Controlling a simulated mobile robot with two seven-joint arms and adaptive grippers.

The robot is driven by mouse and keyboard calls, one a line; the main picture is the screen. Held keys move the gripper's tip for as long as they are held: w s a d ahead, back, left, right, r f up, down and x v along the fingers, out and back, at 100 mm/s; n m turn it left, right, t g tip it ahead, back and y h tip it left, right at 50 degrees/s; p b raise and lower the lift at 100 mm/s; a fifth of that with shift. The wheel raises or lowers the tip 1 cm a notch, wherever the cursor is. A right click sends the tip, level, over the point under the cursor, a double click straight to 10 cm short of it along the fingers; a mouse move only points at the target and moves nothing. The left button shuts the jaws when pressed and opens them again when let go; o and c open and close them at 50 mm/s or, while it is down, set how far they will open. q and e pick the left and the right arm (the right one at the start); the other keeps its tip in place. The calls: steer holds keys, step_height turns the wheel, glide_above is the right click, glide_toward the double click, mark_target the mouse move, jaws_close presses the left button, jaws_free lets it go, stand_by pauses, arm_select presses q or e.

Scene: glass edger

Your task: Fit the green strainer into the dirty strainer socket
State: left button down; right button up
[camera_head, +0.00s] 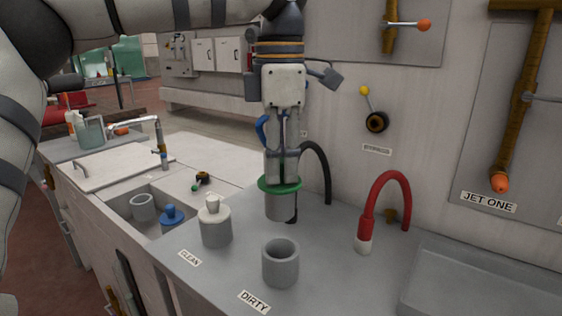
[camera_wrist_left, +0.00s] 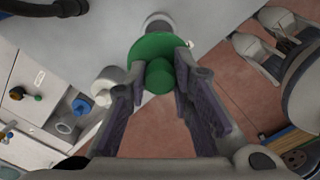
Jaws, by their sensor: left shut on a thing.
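My left gripper (camera_head: 281,166) points down and is shut on the green strainer (camera_head: 280,184), which has a wide green flange and a grey body below. The strainer hangs upright above the counter, behind the dirty socket in the head view. The dirty socket (camera_head: 280,264) is an open, empty-looking grey cylinder by the DIRTY label. In the left wrist view, the green strainer (camera_wrist_left: 158,76) is between the fingers (camera_wrist_left: 158,80), and a grey cylinder, probably the dirty socket (camera_wrist_left: 158,22), shows partly behind its flange. My right gripper is not identifiable in either view.
A white-topped strainer (camera_head: 215,221) stands in a grey socket by the CLEAN label. The sink (camera_head: 155,206) holds a grey cylinder (camera_head: 143,207) and a blue-topped piece (camera_head: 172,218). A red hose (camera_head: 385,200) and black hose (camera_head: 325,170) rise near the wall. A shallow tray (camera_head: 480,285) lies right.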

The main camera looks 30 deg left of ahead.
arm_select(q)
steer(key=shift+w+f, duration=0.15)
steer(key=shift+f, duration=2.9)
step_height(320, 180, down, 6)
steer(key=shift+f, duration=0.2)
stand_by(0.9)
steer(key=c, duration=1.3)
jaws_free()
step_height(320, 180, up, 12)
